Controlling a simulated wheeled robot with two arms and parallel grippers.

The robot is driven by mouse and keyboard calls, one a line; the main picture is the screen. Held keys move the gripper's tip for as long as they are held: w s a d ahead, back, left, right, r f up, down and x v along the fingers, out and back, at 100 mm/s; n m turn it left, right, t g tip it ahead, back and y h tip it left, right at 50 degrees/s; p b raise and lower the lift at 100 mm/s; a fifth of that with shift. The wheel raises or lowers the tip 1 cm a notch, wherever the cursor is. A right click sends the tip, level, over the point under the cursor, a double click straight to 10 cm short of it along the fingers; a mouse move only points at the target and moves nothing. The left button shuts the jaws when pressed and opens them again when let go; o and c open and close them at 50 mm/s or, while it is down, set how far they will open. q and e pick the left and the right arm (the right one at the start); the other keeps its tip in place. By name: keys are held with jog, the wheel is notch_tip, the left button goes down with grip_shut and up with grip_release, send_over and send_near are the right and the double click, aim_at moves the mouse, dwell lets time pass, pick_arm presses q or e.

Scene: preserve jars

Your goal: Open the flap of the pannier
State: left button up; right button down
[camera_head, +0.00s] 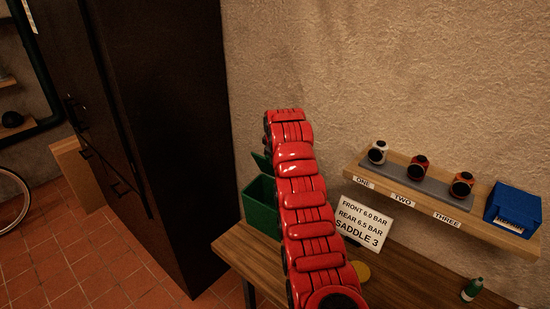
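A green box (260,207), which looks like the pannier, stands at the left end of the wooden bench against the wall. A darker green panel (260,162), apparently its flap, shows above the box and is tilted up from it. Its right part and the box's right side are hidden behind my red arm. This arm rises from the bottom of the picture, in front of the box, to above it. No gripper fingers show at its far end, so I cannot see what they touch. My other arm is not visible.
A tall dark cabinet (160,130) stands close left of the box. A wooden bench (240,250) carries a white sign (362,222) and a small green bottle (472,290). A wall shelf (400,200) at right holds three small jars and a blue box (513,209).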

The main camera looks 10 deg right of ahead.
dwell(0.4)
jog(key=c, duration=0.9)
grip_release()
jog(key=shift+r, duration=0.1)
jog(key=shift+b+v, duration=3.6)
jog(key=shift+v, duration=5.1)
